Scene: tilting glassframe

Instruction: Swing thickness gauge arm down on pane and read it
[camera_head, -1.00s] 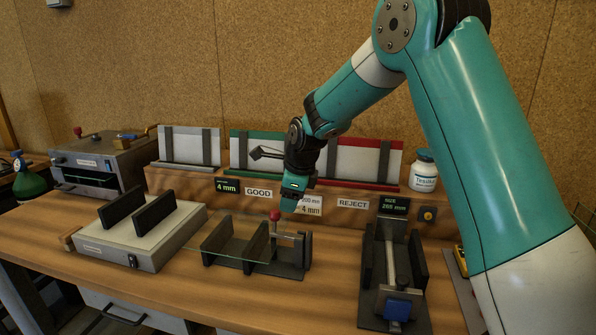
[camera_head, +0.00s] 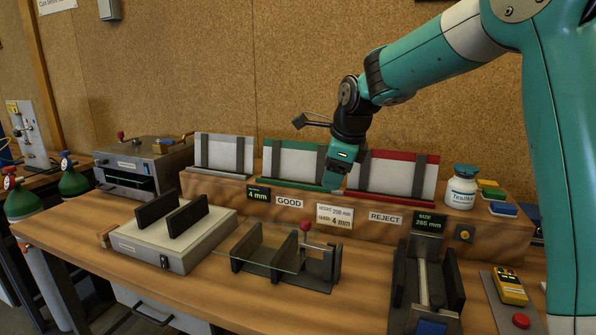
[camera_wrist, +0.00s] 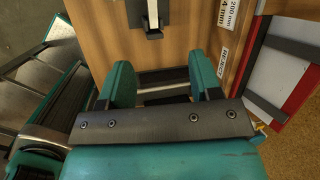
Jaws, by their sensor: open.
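The thickness gauge is a dark stand (camera_head: 322,272) with upright black plates and a clear glass pane (camera_head: 262,252) held in it. Its arm has a red ball knob (camera_head: 305,226) at the pane's right end; I cannot tell whether the arm touches the pane. A small display (camera_head: 258,194) behind it reads 4 mm. My teal gripper (camera_head: 333,182) is above and behind the knob, apart from it, in front of the racks. In the wrist view my gripper (camera_wrist: 165,78) is open, with nothing held between its fingers.
A white-topped box with two black plates (camera_head: 172,222) stands left. A SIZE fixture (camera_head: 427,285) with a 265 mm display (camera_head: 428,222) stands right. GOOD (camera_head: 289,202) and REJECT (camera_head: 385,217) racks line the back. A white jar (camera_head: 462,187) sits on the ledge. Bare bench (camera_head: 190,290) shows in front.

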